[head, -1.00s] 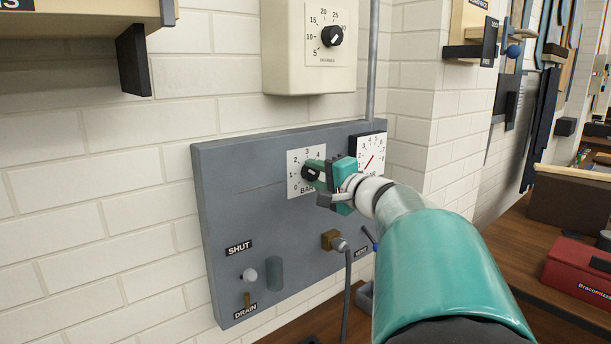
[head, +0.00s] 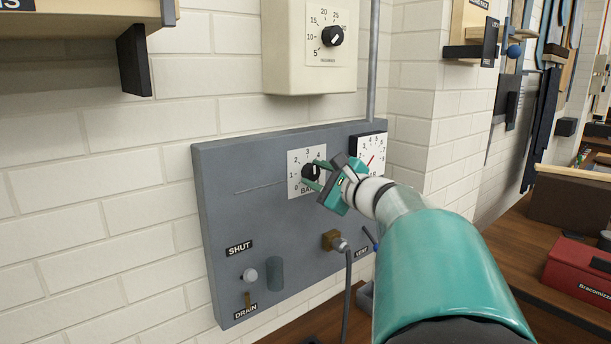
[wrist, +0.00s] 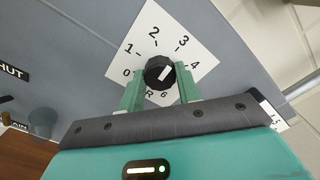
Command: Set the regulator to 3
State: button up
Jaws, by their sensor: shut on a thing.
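The regulator knob (wrist: 158,75) is black with a white mark, on a white dial plate (head: 294,170) numbered from 0 upward. In the wrist view the mark slants up and right, seemingly between 3 and 4, nearer 4; the exact reading is hard to tell. My gripper (head: 313,175) is shut on the knob, with one green finger on each side; it also shows in the wrist view (wrist: 160,88). The fingers hide part of the dial's lower numbers. A gauge (head: 376,142) with a red needle sits to the right, its lower part hidden by my gripper.
The grey panel (head: 235,195) also carries a SHUT label (head: 239,248), a DRAIN label (head: 246,312) and a brass fitting (head: 331,240) with a hose. A beige box with another dial (head: 331,36) hangs above. The wall left of the panel is clear.

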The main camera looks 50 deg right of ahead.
jog(key=shift+m, duration=0.6)
jog(key=o, duration=1)
jog(key=shift+d, duration=0.1)
jog(key=shift+c, duration=0.2)
jog(key=shift+s, duration=0.1)
jog(key=v, duration=1.3)
jog(key=shift+s, duration=0.35)
